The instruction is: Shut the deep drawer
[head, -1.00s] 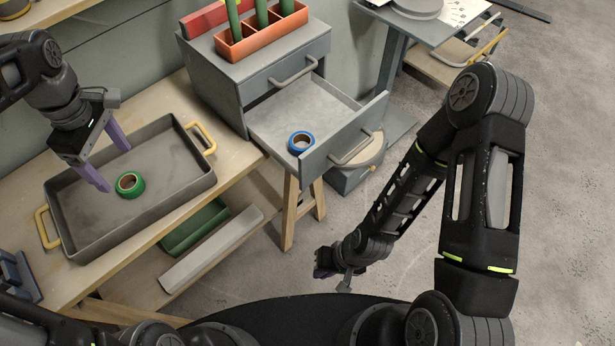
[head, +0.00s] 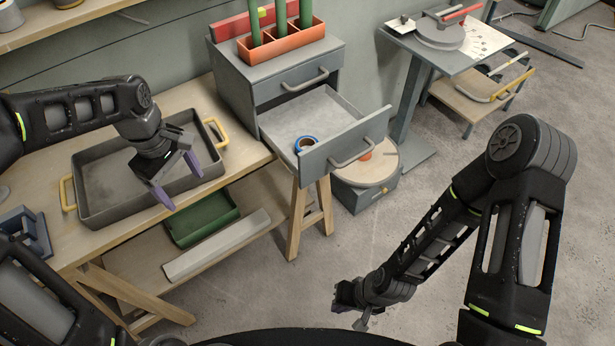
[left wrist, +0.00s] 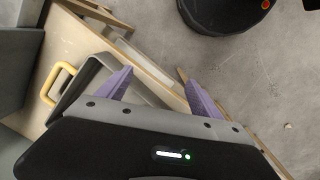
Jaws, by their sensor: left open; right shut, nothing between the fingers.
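The deep drawer (head: 345,146) of the grey cabinet (head: 272,72) is pulled well out, below a shut upper drawer (head: 288,84). It has a bar handle (head: 352,153) on its front. A blue tape roll (head: 306,144) lies inside, near the front panel. My left gripper (head: 182,184) is open and empty over the front right part of the grey tray, left of the drawer and apart from it. Its purple fingers also show in the left wrist view (left wrist: 158,88). My right gripper (head: 350,305) is shut, low over the floor, away from the cabinet.
The tray (head: 90,212) with yellow handles stands on the wooden bench (head: 240,150). A green bin (head: 205,218) is on the shelf below. An orange holder (head: 284,43) with green tubes tops the cabinet. A round-topped stand (head: 365,172) is beyond the drawer.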

